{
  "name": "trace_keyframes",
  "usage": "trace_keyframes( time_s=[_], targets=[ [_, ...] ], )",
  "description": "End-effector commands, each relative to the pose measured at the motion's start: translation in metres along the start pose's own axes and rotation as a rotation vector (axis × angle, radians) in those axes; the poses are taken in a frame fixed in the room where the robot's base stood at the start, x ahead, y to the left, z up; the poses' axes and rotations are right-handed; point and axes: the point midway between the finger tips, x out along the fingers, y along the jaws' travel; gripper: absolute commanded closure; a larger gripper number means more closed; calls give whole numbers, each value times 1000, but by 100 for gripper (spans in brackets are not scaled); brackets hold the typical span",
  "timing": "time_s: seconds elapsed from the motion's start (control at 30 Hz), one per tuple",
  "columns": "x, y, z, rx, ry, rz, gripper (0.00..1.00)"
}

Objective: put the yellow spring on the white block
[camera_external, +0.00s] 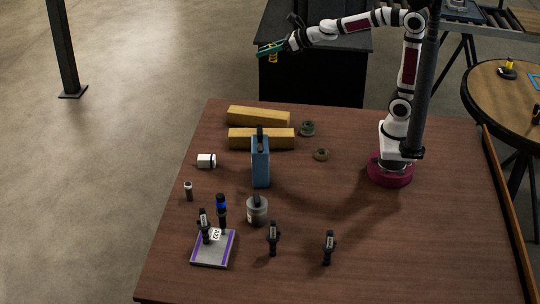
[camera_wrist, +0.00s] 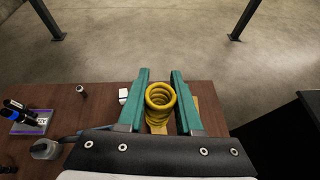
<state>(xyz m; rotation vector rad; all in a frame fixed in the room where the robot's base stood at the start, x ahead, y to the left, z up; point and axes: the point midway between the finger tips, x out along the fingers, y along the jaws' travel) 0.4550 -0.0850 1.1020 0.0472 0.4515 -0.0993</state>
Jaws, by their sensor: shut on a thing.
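The yellow spring (camera_wrist: 160,98) is a coil held between the two green fingers of my gripper (camera_wrist: 160,90) in the wrist view. In the external view my gripper (camera_external: 271,48) is high above the far edge of the table, with the yellow spring (camera_external: 273,58) hanging below its fingers. The white block (camera_external: 206,160) lies on the left part of the brown table, with a dark face at its right end. It also shows in the wrist view (camera_wrist: 123,95), left of the gripper. The spring is well apart from the block.
A grey can (camera_external: 257,210), several dark upright tools (camera_external: 273,238) and a purple-edged tray (camera_external: 213,250) stand at the front. Table around the block is mostly clear.

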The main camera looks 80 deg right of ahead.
Motion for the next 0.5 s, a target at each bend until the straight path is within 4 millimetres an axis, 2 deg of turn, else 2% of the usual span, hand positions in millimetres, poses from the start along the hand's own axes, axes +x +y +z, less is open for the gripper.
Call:
trace_keyframes(
  time_s=[0.1, 0.27, 0.33, 0.5],
  targets=[
    [-22, -2, -9, -18, 0, 26, 100],
    [-42, 1, -25, -51, 10, 77, 100],
    [-42, 4, -30, -68, 16, 108, 100],
    [-19, 10, -32, -96, 29, 172, 100]
  ],
)
